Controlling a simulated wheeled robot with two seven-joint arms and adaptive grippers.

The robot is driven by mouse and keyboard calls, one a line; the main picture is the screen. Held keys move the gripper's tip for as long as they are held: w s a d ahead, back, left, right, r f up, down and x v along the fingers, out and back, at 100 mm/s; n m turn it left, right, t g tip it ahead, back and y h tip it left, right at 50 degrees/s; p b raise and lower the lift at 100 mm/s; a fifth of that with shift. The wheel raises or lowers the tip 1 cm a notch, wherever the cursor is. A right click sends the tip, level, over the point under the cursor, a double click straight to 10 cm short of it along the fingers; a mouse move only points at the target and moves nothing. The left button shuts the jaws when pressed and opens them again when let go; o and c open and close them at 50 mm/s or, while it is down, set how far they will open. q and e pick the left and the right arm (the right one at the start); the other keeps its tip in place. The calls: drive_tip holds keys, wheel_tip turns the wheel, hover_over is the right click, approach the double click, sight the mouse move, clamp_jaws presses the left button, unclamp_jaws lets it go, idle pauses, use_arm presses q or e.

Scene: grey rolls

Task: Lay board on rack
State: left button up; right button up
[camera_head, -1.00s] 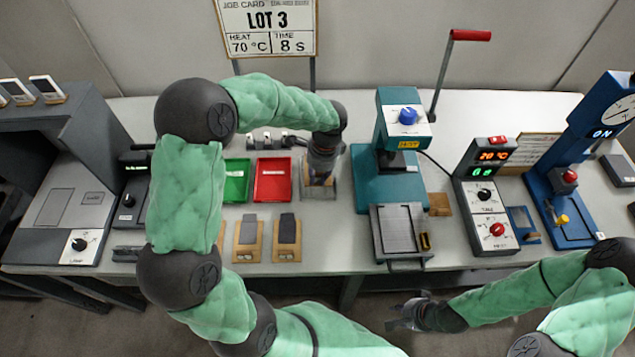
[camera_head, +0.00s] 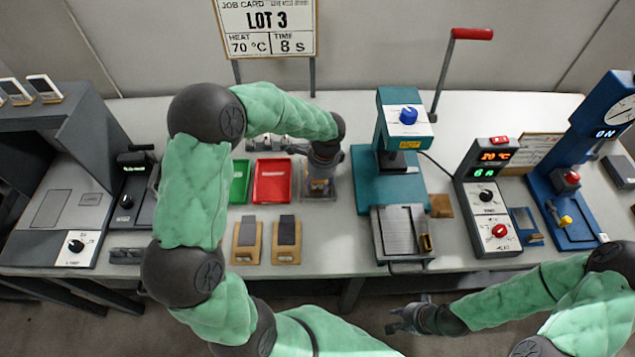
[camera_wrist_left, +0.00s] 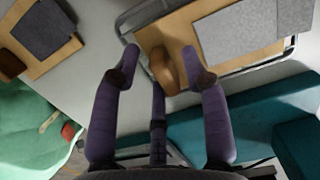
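A tan board (camera_head: 319,184) with a grey pad lies on a wire rack (camera_head: 332,198) right of the red tray. The left wrist view shows the board (camera_wrist_left: 200,25), the rack's rail (camera_wrist_left: 268,62) and a brown knob (camera_wrist_left: 163,70) at the board's near edge. My left gripper (camera_head: 322,172) is over the rack. In the wrist view its fingers (camera_wrist_left: 163,58) are spread on either side of the knob, with visible gaps. The arm partly hides the board in the head view. My right gripper (camera_head: 394,320) looks open and empty, in front of the table.
Two more tan boards (camera_head: 247,257) (camera_head: 286,257) with dark pads lie left of the rack. Green (camera_head: 240,182) and red (camera_head: 272,182) trays stand behind them. A teal press (camera_head: 380,185) and its grey tray (camera_head: 400,232) stand to the right.

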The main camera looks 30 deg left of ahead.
use_arm(q)
drive_tip(key=shift+r, duration=0.1)
wheel_tip(320, 180, up, 12)
drive_tip(key=d+p, duration=0.1)
drive_tip(key=p, duration=0.2)
drive_tip(key=shift+w+d, duration=0.15)
drive_tip(key=shift+w, duration=0.2)
idle(0.3)
